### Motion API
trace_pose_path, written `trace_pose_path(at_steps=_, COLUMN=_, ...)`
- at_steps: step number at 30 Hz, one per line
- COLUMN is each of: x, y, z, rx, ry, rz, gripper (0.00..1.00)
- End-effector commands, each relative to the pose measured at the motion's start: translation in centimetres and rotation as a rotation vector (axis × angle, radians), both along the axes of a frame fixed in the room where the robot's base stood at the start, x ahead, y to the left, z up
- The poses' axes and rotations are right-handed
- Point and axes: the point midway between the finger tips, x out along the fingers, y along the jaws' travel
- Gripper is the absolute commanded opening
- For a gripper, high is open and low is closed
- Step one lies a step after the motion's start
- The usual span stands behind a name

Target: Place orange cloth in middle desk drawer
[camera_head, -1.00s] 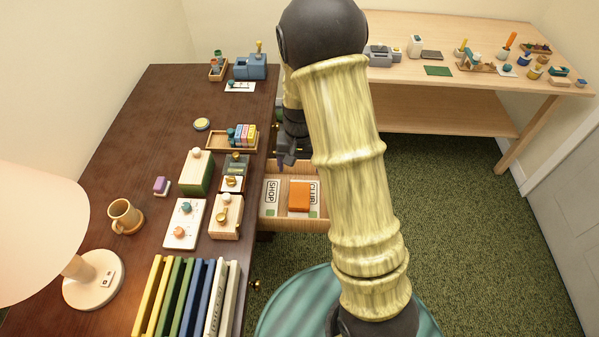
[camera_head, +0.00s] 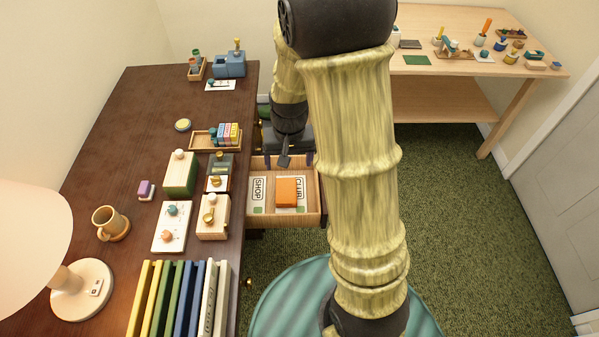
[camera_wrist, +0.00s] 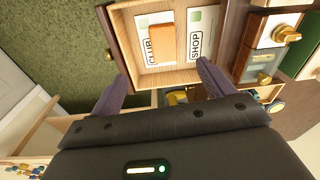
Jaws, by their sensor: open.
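The orange cloth (camera_head: 287,191) looks like a small flat block and lies in an open light-wood drawer (camera_head: 313,183) on the desk's right side. It rests on a white card marked CLUB, beside a card marked SHOP. In the wrist view the cloth (camera_wrist: 161,43) and the drawer (camera_wrist: 125,45) are at the top. My gripper (camera_head: 285,158) is open and empty at the drawer's far side, apart from the cloth. Its two purple fingers (camera_wrist: 162,70) spread wide in the wrist view, pointing toward the drawer. My arm hides part of the area right of the drawer.
The dark desk (camera_head: 120,170) holds a mug (camera_head: 110,223), a lamp (camera_head: 80,285), a row of books (camera_head: 180,300) and small boxes near the drawer. Another compartment (camera_head: 263,112) shows partly behind my gripper. A light-wood table (camera_head: 440,70) stands at the back right. Green carpet (camera_head: 450,220) is clear.

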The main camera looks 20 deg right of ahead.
Motion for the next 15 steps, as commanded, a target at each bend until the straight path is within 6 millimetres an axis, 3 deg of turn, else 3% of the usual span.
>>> trace_pose_path(at_steps=3, x=-3.2, y=0.0, z=2.5, rx=-0.004, ry=-0.053, rz=0.062, gripper=0.81)
trace_pose_path(at_steps=9, x=-8.2, y=0.0, z=5.1, rx=-0.03, ry=-0.129, rz=0.17, gripper=0.81)
trace_pose_path(at_steps=15, x=-10.1, y=0.0, z=5.7, rx=-0.045, ry=-0.155, rz=0.212, gripper=0.81)
